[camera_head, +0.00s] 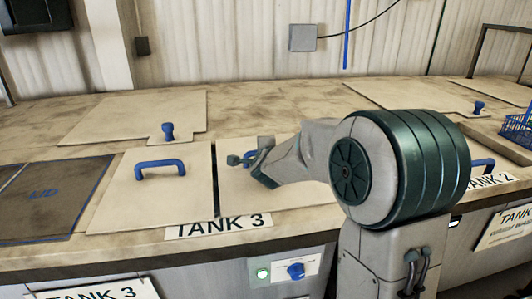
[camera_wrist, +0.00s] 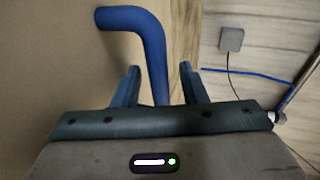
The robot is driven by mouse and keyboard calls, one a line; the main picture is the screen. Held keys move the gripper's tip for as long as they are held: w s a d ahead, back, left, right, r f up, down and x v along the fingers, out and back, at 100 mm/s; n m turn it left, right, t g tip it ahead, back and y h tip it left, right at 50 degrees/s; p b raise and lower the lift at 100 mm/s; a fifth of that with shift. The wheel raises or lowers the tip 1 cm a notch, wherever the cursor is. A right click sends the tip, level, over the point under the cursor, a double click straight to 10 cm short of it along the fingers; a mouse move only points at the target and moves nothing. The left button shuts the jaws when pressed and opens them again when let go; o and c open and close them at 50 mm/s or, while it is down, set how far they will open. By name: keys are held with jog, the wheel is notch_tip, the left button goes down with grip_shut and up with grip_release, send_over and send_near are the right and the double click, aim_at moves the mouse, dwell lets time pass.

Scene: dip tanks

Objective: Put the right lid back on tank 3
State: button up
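Tank 3 carries its name on a label (camera_head: 218,227) at the counter's front edge. The right lid (camera_head: 285,203), beige, lies flat over the tank's right half, with a thin dark gap between it and the left lid (camera_head: 125,205). The left lid has a blue handle (camera_head: 160,168) and lies flat. My gripper (camera_head: 246,159) is at the right lid's blue handle. In the wrist view, my fingers (camera_wrist: 160,88) stand open on either side of this handle (camera_wrist: 152,50), with visible gaps. My arm hides part of the right lid.
A dark, blue-outlined pad marked LID (camera_head: 45,195) lies empty at left. Behind is another beige lid with a blue knob (camera_head: 168,131). Tank 2's label (camera_head: 490,181) and a blue basket (camera_head: 517,128) are at right. A wall box (camera_head: 303,38) hangs at the back.

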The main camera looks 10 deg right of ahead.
jog(key=v, duration=1.2)
jog(key=shift+f, duration=0.1)
dwell(0.5)
